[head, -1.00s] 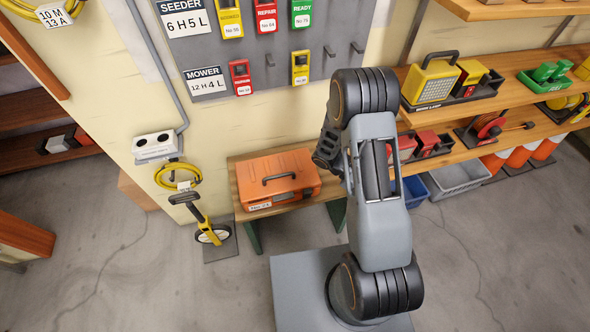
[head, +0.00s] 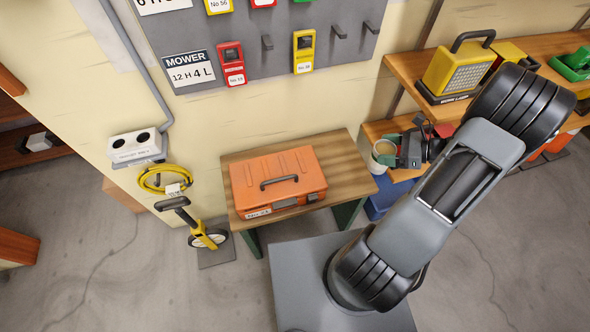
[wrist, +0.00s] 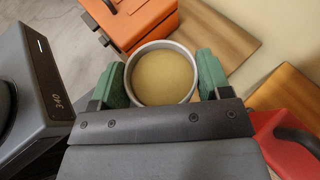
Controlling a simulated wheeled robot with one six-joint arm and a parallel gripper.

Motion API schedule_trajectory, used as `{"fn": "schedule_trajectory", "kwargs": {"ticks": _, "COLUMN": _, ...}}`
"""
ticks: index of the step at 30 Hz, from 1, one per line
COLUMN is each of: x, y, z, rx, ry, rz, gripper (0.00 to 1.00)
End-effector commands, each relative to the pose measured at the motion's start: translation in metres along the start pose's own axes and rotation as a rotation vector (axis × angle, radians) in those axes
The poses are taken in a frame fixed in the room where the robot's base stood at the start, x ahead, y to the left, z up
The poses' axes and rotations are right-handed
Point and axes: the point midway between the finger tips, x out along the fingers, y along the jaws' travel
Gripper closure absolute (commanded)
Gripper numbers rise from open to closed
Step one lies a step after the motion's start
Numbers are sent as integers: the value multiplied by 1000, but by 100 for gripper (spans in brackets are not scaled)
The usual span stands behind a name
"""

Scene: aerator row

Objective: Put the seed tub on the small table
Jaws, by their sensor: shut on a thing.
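The seed tub (wrist: 161,76) is a round pale tub with tan contents, seen from above in the wrist view. My gripper (wrist: 161,82) is shut on it, with a green finger on each side. In the head view the tub (head: 384,151) is held upright by my gripper (head: 388,152), just right of the small table. The small table (head: 341,161) has a wooden top and dark green legs. An orange toolbox (head: 278,180) with a grey handle stands on its left and middle part. The table's right end is bare.
A wooden shelf (head: 408,66) with a yellow work lamp (head: 459,70) is to the right. A blue bin (head: 390,194) is on the floor below the tub. In the wrist view a red case (wrist: 290,135) is close at the lower right. A measuring wheel (head: 203,236) stands left of the table.

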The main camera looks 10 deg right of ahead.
Motion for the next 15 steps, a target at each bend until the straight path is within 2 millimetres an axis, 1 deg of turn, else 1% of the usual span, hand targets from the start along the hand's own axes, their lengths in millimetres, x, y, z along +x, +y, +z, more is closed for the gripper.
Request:
{"fn": "schedule_trajectory", "kwargs": {"ticks": 1, "x": -6, "y": -6, "z": 0, "rx": 17, "ry": 1, "rz": -47, "gripper": 57}}
{"fn": "schedule_trajectory", "kwargs": {"ticks": 3, "x": -11, "y": -12, "z": 1, "rx": 37, "ry": -1, "rz": -93, "gripper": 57}}
{"fn": "schedule_trajectory", "kwargs": {"ticks": 5, "x": -10, "y": -16, "z": 1, "rx": 49, "ry": -2, "rz": -117, "gripper": 57}}
{"fn": "schedule_trajectory", "kwargs": {"ticks": 7, "x": -1, "y": -19, "z": 1, "rx": 56, "ry": -3, "rz": -131, "gripper": 57}}
{"fn": "schedule_trajectory", "kwargs": {"ticks": 8, "x": 4, "y": -20, "z": 1, "rx": 57, "ry": -3, "rz": -133, "gripper": 57}}
{"fn": "schedule_trajectory", "kwargs": {"ticks": 11, "x": 31, "y": -23, "z": 0, "rx": 58, "ry": -3, "rz": -132, "gripper": 57}}
{"fn": "schedule_trajectory", "kwargs": {"ticks": 15, "x": 70, "y": -28, "z": -1, "rx": 57, "ry": -3, "rz": -130, "gripper": 57}}
